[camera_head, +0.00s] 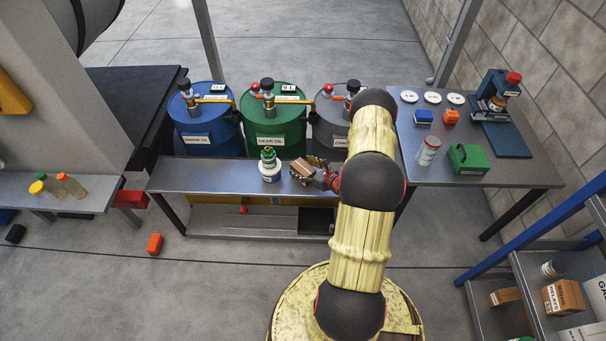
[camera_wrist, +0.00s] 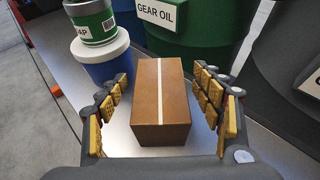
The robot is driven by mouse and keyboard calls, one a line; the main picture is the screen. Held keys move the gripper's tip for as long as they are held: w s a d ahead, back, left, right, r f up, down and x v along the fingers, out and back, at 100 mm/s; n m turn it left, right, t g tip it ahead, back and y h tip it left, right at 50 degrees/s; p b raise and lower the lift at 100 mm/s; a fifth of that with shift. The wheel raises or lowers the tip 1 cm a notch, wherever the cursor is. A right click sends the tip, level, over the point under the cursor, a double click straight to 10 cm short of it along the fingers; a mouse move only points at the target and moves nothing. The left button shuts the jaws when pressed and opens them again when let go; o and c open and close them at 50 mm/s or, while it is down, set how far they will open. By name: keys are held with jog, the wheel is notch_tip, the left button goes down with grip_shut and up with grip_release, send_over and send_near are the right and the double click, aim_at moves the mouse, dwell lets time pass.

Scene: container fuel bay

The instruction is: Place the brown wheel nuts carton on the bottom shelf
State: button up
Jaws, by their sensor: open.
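A brown carton (camera_head: 301,168) with a pale stripe sits on the narrow metal bench (camera_head: 215,176) in front of the drums. No wheel nuts label is readable on it. In the wrist view the carton (camera_wrist: 161,105) stands between the two fingers of my gripper (camera_wrist: 163,108), which is open, with a gap on each side. My gripper (camera_head: 314,174) also shows in the head view, partly hidden by my arm. A blue-framed shelf rack (camera_head: 505,262) stands at the lower right, cut off by the picture edge. The narrow bench also has a low shelf (camera_head: 222,222) beneath it.
A white and green container (camera_head: 269,165) stands close left of the carton. Blue, green (camera_head: 272,130) and grey drums stand behind. The rack holds a brown box (camera_head: 563,297) and other goods. The right table (camera_head: 400,140) bears several items. An orange block (camera_head: 154,244) lies on the floor.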

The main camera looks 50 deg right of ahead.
aim_at(303, 167)
jog(key=shift+c, duration=0.5)
jog(key=shift+r, duration=0.1)
grip_shut()
dwell(0.4)
jog(key=shift+r+p, duration=0.35)
jog(key=shift+r, duration=0.15)
notch_tip(303, 167, up, 2)
jog(key=shift+r+p, duration=0.15)
jog(key=shift+p, duration=0.55)
jog(key=s+a+r+p, duration=0.1)
jog(key=r, duration=0.1)
jog(key=s+a+r+p, duration=0.1)
jog(key=s+r, duration=0.1)
jog(key=s+a+r+p, duration=0.1)
jog(key=r, duration=0.1)
jog(key=shift+s+a+r, duration=0.15)
jog(key=shift+s+r, duration=0.05)
jog(key=shift+r, duration=0.15)
jog(key=s+a+r+p, duration=0.2)
jog(key=s+a+r, duration=0.1)
jog(key=s+a, duration=0.2)
jog(key=shift+s+a+p, duration=0.2)
jog(key=shift+s+p, duration=0.15)
jog(key=shift+s, duration=0.45)
